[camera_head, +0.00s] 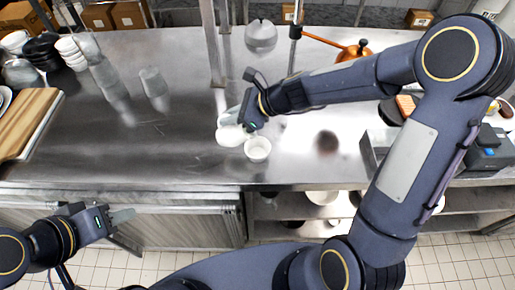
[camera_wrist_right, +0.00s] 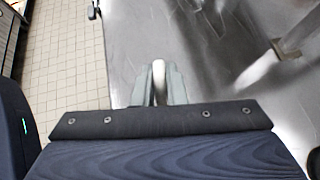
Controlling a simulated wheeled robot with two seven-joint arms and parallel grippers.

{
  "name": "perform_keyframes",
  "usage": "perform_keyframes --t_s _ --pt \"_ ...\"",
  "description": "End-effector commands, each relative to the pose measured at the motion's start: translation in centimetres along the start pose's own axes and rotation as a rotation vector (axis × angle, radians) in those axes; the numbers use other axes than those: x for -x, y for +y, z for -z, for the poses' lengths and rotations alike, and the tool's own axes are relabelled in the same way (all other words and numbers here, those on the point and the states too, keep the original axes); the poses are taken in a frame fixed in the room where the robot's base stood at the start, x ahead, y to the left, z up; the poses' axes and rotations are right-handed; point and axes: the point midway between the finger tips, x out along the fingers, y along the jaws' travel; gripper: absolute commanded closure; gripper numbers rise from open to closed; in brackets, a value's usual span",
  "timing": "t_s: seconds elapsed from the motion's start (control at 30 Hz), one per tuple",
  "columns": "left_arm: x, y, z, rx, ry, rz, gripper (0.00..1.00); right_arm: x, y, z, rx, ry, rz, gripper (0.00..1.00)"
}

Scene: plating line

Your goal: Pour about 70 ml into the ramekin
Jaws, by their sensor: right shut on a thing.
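The ramekin (camera_head: 258,149) is a small white round cup standing upright on the steel counter near its front edge. My right gripper (camera_head: 236,117) is just left of and behind it, shut on a white vessel (camera_head: 229,136). The vessel is beside the ramekin, and its contents and exact tilt cannot be made out. In the right wrist view a narrow pale piece (camera_wrist_right: 158,78), likely the vessel's handle, sits between the fingers; the ramekin is not visible there. My left gripper (camera_head: 122,215) is empty, low in front of the counter; its finger gap is unclear.
Clear glasses (camera_head: 154,82) stand on the counter at the left, near stacked white bowls (camera_head: 70,48) and a wooden board (camera_head: 22,115). A metal post (camera_head: 211,45) rises behind my right gripper. An orange pan (camera_head: 355,51) is at the back. The front-left counter is clear.

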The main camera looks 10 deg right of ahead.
Motion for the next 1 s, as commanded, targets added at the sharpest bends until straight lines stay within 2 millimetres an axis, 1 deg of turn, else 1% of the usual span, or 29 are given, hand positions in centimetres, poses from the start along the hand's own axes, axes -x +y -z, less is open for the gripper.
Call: perform_keyframes --t_s 0.03,0.63,0.73,1.0 --pt "-0.7 -0.3 -0.4 0.0 0.0 0.0 0.64 -0.2 0.0 0.4 0.001 -0.011 0.002 1.0" --pt "-5.5 -2.5 -2.8 0.0 -0.001 0.0 0.64 0.3 0.0 1.5 0.001 -0.145 0.003 1.0" --pt "-5.6 -2.6 -2.9 0.0 -0.001 0.0 0.64 0.7 0.0 1.1 0.0 -0.163 0.001 1.0" --pt "-6.0 -2.7 -3.0 0.0 0.0 0.0 0.64 0.9 0.0 1.0 0.0 -0.181 0.001 1.0"
